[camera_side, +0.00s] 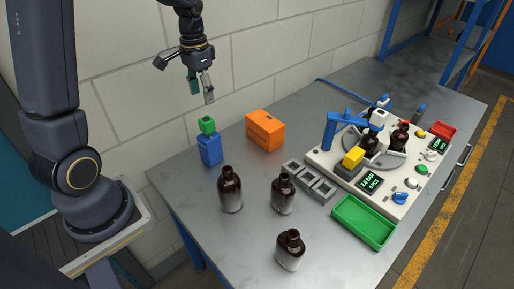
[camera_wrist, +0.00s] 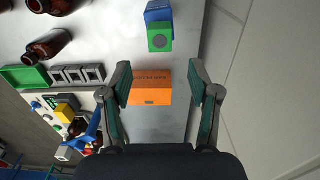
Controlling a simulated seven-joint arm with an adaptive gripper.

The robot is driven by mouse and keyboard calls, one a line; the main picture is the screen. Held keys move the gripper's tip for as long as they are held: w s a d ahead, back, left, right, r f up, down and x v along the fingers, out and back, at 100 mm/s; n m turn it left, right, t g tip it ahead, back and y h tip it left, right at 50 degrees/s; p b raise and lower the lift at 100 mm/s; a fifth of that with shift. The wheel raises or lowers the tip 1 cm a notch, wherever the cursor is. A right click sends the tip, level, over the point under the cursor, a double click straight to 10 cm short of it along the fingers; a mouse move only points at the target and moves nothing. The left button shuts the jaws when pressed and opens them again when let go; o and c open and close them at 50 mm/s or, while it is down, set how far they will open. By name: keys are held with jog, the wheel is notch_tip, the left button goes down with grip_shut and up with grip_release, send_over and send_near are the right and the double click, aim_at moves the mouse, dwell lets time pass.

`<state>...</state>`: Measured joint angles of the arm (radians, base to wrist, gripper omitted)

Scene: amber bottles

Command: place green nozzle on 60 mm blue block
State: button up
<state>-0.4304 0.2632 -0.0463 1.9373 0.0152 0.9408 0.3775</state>
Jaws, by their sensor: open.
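The green nozzle (camera_side: 207,124) sits on top of the upright blue block (camera_side: 210,149) at the left back part of the table, near the wall. In the wrist view the green nozzle (camera_wrist: 159,41) shows at the top, over one end of the blue block (camera_wrist: 158,11). My gripper (camera_side: 199,95) is above the table, higher than the nozzle and apart from it. In the wrist view my gripper (camera_wrist: 160,85) has its fingers spread wide with nothing held between them. An orange box lies below, seen between the fingers.
The orange box (camera_side: 265,130) stands right of the block. Brown bottles (camera_side: 230,189) stand in front. A grey slotted holder (camera_side: 309,180), a green tray (camera_side: 364,221) and a white machine (camera_side: 400,190) with a blue arm are to the right. The wall is close behind.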

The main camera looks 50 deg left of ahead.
jog(key=s+d+r+t, duration=0.5)
jog(key=s+d+r, duration=0.5)
jog(key=s+d, duration=0.4)
jog(key=shift+r+t, duration=0.15)
jog(key=shift+t, duration=0.15)
